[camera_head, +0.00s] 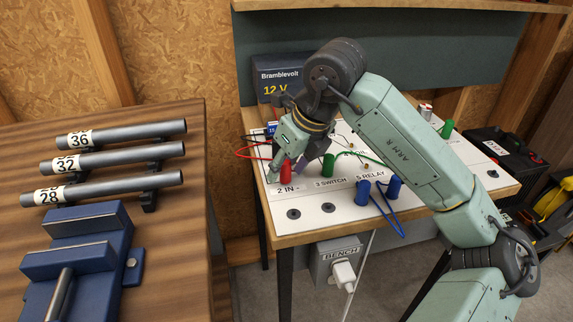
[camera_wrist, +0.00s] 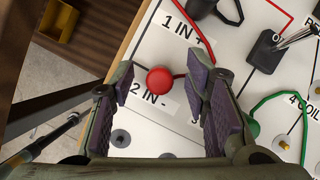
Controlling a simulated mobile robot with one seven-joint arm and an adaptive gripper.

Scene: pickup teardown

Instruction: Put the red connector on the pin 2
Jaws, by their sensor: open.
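The red connector (camera_head: 286,173) stands upright on the white board (camera_head: 312,228), just by the "2 IN -" label. In the wrist view the red connector (camera_wrist: 160,80) shows from above as a round red cap beside the same label, with a short red lead toward the right finger. Any pin under it is hidden, so I cannot tell how deep it sits. My gripper (camera_head: 287,169) is low over the board, with one finger on each side of the connector. The wrist view shows my gripper (camera_wrist: 163,86) open, with gaps between the cap and both fingers.
A green connector (camera_head: 328,162) and blue connectors (camera_head: 362,192) with a blue lead stand to the right. The dark 12 V box (camera_head: 275,80) stands behind. Bare round pins (camera_head: 293,214) sit at the board's front.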

